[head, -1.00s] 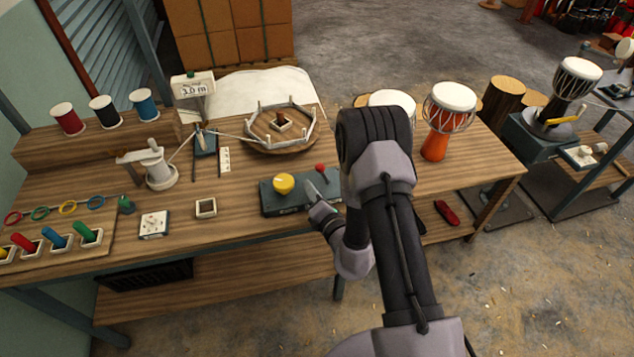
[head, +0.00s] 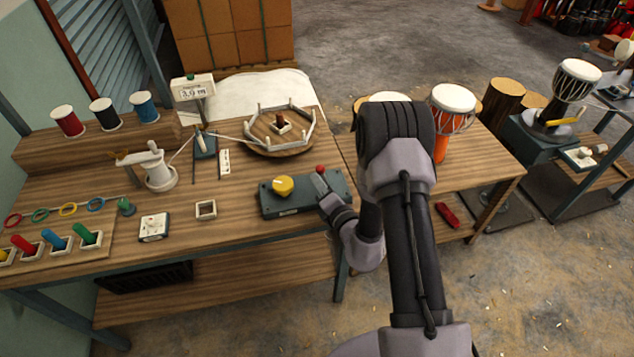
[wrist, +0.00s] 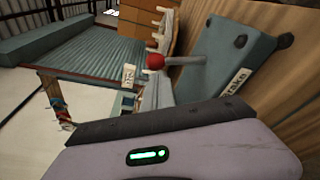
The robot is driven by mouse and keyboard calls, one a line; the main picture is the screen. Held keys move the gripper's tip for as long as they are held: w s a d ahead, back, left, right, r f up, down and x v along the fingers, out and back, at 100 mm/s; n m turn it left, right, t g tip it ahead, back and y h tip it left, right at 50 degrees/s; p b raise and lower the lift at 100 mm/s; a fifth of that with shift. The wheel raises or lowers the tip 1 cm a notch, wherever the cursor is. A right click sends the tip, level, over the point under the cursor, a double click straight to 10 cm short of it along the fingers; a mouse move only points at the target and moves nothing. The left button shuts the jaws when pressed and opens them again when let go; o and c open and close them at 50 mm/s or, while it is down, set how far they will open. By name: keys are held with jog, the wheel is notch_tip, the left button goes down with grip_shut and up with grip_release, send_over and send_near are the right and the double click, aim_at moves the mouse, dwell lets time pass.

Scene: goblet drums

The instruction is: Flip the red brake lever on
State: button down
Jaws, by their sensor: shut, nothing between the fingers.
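The brake lever is a short grey rod with a red ball end (head: 320,169), on the right part of a dark grey-blue control box (head: 270,207). In the wrist view the red ball (wrist: 155,61) and its rod stick out sideways from the box (wrist: 232,62), near a label reading "Brake" (wrist: 236,82). A yellow knob (head: 283,185) sits on the box's left part. My gripper (head: 319,184) is shut and empty, just in front of the red ball. I cannot tell whether it touches the lever. In the wrist view its fingertips do not show clearly.
A round frame with upright pegs (head: 281,143) stands behind the box. A small square tray (head: 206,209) and a white switch plate (head: 153,227) lie to the left. Orange drums (head: 441,146) stand behind my arm at right. Bare wood lies left of the box.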

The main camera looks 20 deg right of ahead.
jog(key=shift+d+r, duration=0.1)
jog(key=shift+d+r+m+p, duration=0.3)
jog(key=shift+d+m+p, duration=0.3)
jog(key=shift+m, duration=0.5)
jog(key=d+m, duration=0.1)
jog(key=d+m+t+p, duration=0.1)
jog(key=m, duration=0.1)
jog(key=shift+d+r+y, duration=0.1)
jog(key=shift+r+y, duration=0.05)
jog(key=shift+y, duration=0.15)
jog(key=shift+d, duration=0.4)
